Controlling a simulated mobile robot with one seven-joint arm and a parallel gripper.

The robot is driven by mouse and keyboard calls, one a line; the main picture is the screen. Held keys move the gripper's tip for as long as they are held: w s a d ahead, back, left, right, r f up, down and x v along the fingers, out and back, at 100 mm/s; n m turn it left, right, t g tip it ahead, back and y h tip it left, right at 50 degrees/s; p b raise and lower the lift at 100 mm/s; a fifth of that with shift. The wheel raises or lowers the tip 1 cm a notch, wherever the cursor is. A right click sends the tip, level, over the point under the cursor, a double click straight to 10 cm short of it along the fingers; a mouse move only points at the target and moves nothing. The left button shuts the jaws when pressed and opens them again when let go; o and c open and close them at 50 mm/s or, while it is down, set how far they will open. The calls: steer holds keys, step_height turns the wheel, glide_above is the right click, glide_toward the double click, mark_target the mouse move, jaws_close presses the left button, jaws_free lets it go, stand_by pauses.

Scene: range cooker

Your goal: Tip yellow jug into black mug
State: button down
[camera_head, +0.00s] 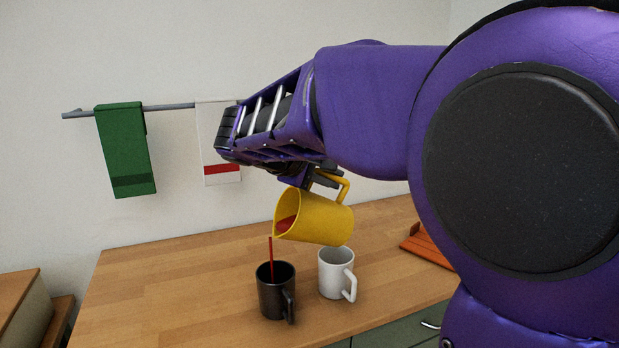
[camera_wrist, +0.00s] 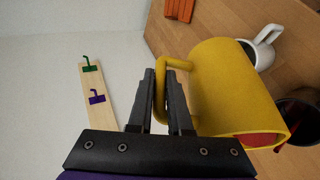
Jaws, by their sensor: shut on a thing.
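My gripper (camera_head: 318,178) is shut on the handle of the yellow jug (camera_head: 321,218) and holds it above the counter. The jug is tipped with its mouth to the left, and red liquid shows inside. A thin red stream (camera_head: 271,258) falls from its lip into the black mug (camera_head: 276,297), which stands upright on the counter. The wrist view shows the fingers (camera_wrist: 160,88) closed on the handle, the yellow jug (camera_wrist: 236,90) beside them, and part of the black mug (camera_wrist: 302,115) at the right edge. The mug's fill level is hidden.
A white mug (camera_head: 337,272) stands just right of the black mug, below the jug. An orange-brown slatted object (camera_head: 428,246) lies farther right, partly behind my arm. Green (camera_head: 126,150) and white (camera_head: 221,172) towels hang from a wall rail. The counter's left part is clear.

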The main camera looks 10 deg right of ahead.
steer(key=shift+s+a+h, duration=0.1)
steer(key=shift+a+h, duration=0.2)
steer(key=shift+a, duration=0.05)
stand_by(1.5)
steer(key=shift+s+a+t+h, duration=0.1)
steer(key=shift+a+t+h, duration=0.2)
steer(key=shift+a+h, duration=0.15)
steer(key=shift+a+n, duration=0.1)
steer(key=shift+n, duration=0.2)
stand_by(0.3)
